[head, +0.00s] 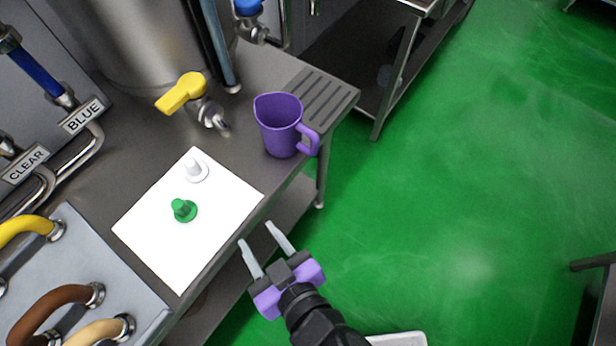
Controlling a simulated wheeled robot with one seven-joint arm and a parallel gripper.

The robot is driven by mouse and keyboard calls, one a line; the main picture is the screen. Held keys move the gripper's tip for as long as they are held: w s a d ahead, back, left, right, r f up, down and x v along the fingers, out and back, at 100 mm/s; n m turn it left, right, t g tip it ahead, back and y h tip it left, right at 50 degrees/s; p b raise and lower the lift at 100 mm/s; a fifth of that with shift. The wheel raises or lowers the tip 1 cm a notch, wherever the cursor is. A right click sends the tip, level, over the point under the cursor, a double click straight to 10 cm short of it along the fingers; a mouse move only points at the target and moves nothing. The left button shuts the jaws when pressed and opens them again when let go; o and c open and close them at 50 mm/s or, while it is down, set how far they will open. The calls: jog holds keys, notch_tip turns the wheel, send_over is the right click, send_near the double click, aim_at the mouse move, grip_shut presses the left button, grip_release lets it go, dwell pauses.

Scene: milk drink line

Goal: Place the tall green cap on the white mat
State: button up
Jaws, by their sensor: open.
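The tall green cap (183,211) stands upright on the white mat (150,235), near the mat's middle. A white cap (194,167) stands on the same mat, a little behind the green one. The mat lies flat on the steel counter. My gripper (259,246) is open and empty, at the counter's front edge, to the right of and below the mat in the picture. Its fingers are apart from both caps.
A purple jug (281,124) stands on the counter right of the mat, beside a slotted drain (322,99). A yellow-handled tap (184,92) is behind the mat. A panel with coloured hoses (75,290) is at lower left.

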jog(key=s+d+f, duration=0.2)
jog(key=d, duration=0.7)
jog(key=s+d+r+m+t+h, duration=0.1)
jog(key=s+d+r+m+h, duration=0.2)
jog(key=s+d, duration=0.3)
jog(key=s+d+r+m+t+h, duration=0.2)
jog(key=s+d+r, duration=0.4)
jog(key=d, duration=0.5)
jog(key=shift+s+d+m+h, duration=0.35)
jog(key=shift+m+h, duration=0.25)
jog(key=shift+h, duration=0.2)
